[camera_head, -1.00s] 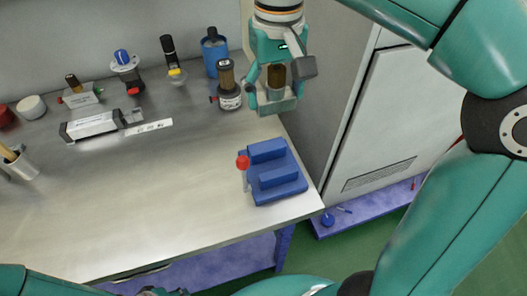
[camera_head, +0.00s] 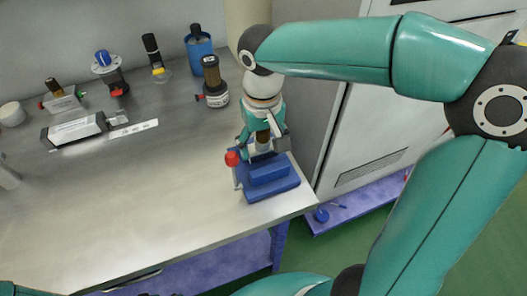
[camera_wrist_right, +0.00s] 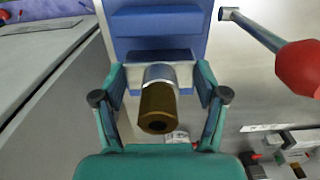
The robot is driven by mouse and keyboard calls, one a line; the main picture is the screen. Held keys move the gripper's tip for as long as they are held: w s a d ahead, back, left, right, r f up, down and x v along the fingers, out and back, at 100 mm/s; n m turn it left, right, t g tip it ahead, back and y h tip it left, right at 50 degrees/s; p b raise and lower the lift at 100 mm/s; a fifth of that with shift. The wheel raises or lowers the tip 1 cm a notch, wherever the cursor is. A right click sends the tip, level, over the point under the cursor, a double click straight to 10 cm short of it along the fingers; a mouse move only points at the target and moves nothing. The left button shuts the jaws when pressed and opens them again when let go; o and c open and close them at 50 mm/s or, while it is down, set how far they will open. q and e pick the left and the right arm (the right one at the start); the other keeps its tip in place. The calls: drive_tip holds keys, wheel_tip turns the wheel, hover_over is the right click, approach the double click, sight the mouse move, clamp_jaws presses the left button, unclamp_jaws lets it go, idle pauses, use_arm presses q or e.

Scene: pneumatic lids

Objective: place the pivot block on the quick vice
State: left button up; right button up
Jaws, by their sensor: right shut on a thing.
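The quick vice (camera_head: 271,186) is a blue block with raised bars and a red-knobbed lever, at the right front corner of the bench. Its blue bars (camera_wrist_right: 158,20) and red knob (camera_wrist_right: 302,68) also show in the wrist view. My right gripper (camera_head: 262,142) is shut on the pivot block, over the rear part of the vice. The block's brown cylinder (camera_head: 263,135) stands upright; in the wrist view the brown end and metal collar (camera_wrist_right: 158,98) sit between the fingers. The block's lower part is hidden, and I cannot tell whether it touches the vice. My left gripper is out of view.
Behind the vice stand a dark brown-topped cylinder (camera_head: 213,84) and a blue canister (camera_head: 199,48). Several fittings and a white-and-grey block (camera_head: 76,130) are at the back left. The bench's middle (camera_head: 130,195) is clear. A grey cabinet (camera_head: 375,130) stands to the right.

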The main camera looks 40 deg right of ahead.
sight(263, 154)
drive_tip(key=shift+f, duration=1.75)
drive_tip(key=shift+f, duration=0.1)
drive_tip(key=o, duration=1.3)
drive_tip(key=shift+c, duration=0.2)
wheel_tip(263, 154, up, 12)
drive_tip(key=shift+r+p, duration=0.15)
drive_tip(key=shift+p, duration=0.3)
